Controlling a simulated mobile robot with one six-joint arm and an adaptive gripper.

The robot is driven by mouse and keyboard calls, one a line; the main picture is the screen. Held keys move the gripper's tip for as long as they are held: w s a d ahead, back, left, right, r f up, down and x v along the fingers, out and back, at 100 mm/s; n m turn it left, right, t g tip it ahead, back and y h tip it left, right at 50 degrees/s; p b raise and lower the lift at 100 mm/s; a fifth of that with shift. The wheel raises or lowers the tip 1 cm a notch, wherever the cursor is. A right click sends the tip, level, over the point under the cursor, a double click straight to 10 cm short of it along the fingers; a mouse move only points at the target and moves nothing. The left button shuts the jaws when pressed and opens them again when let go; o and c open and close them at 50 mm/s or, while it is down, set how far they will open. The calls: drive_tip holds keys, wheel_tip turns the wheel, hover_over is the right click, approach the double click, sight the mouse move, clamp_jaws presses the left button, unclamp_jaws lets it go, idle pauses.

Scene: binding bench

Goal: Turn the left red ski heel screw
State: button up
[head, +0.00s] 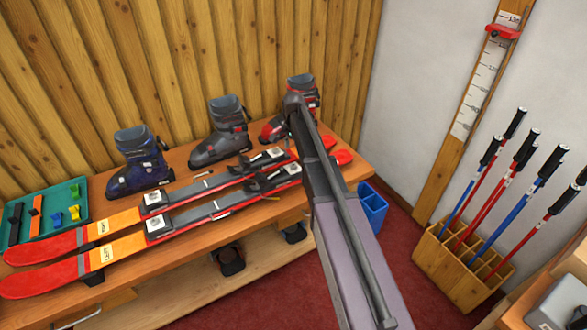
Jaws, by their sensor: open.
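Two red and orange skis lie side by side on the wooden bench, tips to the left: a rear ski (116,224) and a front ski (127,247). Each has a grey plate with binding pieces; the right-hand pieces are black with white labels, the rear ski's (264,157) and the front ski's (274,178). The heel screws are too small to make out. My arm rises from the bottom across the skis' right ends and hides part of the front one. My gripper is not visible.
Several boots stand behind the skis, including a blue boot (140,165) and a grey boot (224,132). A teal tray (73,188) with small parts lies at left. A blue bin (372,204) and a wooden pole rack (440,275) stand right of the bench.

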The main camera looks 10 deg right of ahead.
sight(294, 165)
drive_tip(key=shift+f+b, duration=3.6)
drive_tip(key=shift+f, duration=0.3)
clamp_jaws()
